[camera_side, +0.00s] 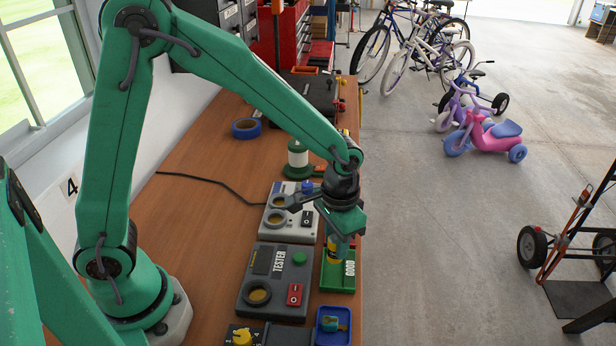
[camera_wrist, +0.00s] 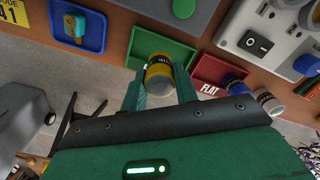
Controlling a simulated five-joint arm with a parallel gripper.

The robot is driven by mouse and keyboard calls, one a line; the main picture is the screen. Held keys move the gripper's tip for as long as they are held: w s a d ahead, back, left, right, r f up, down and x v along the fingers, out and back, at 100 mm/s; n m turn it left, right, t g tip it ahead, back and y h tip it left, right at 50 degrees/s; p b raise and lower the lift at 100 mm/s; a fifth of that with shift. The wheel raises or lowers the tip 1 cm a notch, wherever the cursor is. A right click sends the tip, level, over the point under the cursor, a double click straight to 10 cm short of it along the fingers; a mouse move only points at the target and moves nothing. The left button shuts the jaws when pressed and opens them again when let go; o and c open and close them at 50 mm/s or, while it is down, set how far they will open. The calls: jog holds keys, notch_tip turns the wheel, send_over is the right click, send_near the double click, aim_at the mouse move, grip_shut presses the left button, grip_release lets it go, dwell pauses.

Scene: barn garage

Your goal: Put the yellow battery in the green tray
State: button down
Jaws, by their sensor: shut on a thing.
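The yellow battery (camera_wrist: 159,79) is held between the two fingers of my gripper (camera_wrist: 160,88) in the wrist view. It also shows in the side view (camera_side: 332,252), upright and partly hidden by the gripper (camera_side: 338,238). The green tray (camera_side: 340,284), marked GOOD, lies at the right edge of the bench. The battery is over or within the tray's area; I cannot tell whether it touches the floor of the tray. In the wrist view the green tray (camera_wrist: 146,44) shows behind the battery.
A blue tray (camera_side: 333,326) is in front. The bench edge drops off at right.

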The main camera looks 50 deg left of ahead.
jog(key=shift+w+a+f, duration=0.1)
jog(key=shift+w, duration=0.05)
jog(key=shift+f, duration=2)
jog(key=shift+f, duration=0.15)
jog(key=c, duration=1.1)
grip_release()
notch_tip(320, 180, up, 12)
jog(key=shift+r, duration=0.2)
